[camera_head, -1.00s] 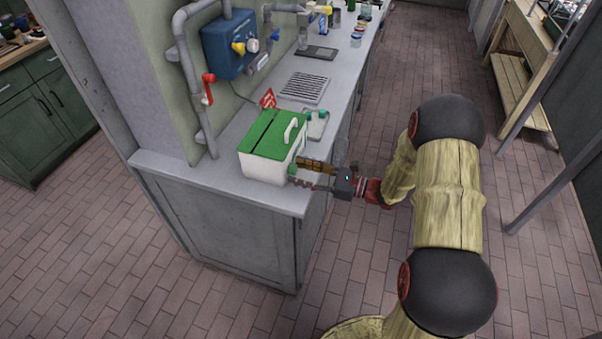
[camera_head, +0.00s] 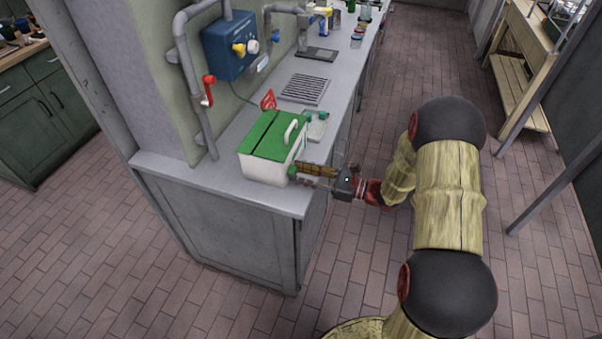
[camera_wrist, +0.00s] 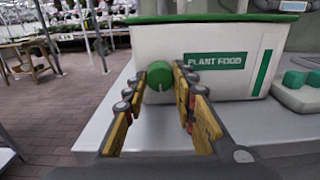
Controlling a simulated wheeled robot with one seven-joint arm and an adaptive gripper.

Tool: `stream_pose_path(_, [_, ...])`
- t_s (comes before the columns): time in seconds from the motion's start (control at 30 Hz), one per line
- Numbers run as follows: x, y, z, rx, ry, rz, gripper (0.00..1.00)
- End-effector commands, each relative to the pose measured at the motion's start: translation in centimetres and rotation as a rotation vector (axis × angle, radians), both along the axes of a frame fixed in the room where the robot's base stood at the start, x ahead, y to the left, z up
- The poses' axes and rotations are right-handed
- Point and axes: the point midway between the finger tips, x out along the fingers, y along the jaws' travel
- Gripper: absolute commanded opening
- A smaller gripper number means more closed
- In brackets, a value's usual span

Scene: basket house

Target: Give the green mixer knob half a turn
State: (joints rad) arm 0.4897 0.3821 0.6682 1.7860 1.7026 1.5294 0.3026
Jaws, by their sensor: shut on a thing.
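The green mixer knob (camera_wrist: 159,76) is a round knob low on the front of a white box labelled PLANT FOOD (camera_wrist: 222,42). A pale line shows on the knob's face. The white box (camera_head: 262,168) with a green lid (camera_head: 268,136) stands near the counter's end in the head view, and the knob (camera_head: 291,172) shows at its side facing my arm. My gripper (camera_wrist: 160,82) has one finger on each side of the knob and is shut on it. In the head view my gripper (camera_head: 312,176) reaches the box from the right.
The grey counter (camera_head: 232,192) bears the box. A small tray with green knobs (camera_head: 316,122) stands behind it. A drain grate (camera_head: 303,88) lies farther back. A red-handled valve (camera_head: 208,88) and a blue wall unit (camera_head: 226,44) are on the wall. The floor beside the counter is open.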

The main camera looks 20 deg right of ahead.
Motion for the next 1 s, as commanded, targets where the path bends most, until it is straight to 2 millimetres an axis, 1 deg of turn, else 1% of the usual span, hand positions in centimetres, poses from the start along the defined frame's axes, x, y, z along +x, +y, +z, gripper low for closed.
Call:
stream_pose_path(0.3, [0.03, -0.05, -0.01, -0.076, -0.104, -0.001, 0.01])
stream_pose_path(0.57, [0.04, -0.06, 0.02, -0.079, -0.109, -0.001, 0.01])
stream_pose_path(0.6, [0.04, -0.06, 0.02, -0.079, -0.109, -0.001, 0.28])
stream_pose_path(0.9, [0.03, -0.03, 0.01, -0.079, -0.108, -0.001, 0.45])
stream_pose_path(1.0, [0.02, -0.03, 0.01, -0.079, -0.108, -0.001, 0.46])
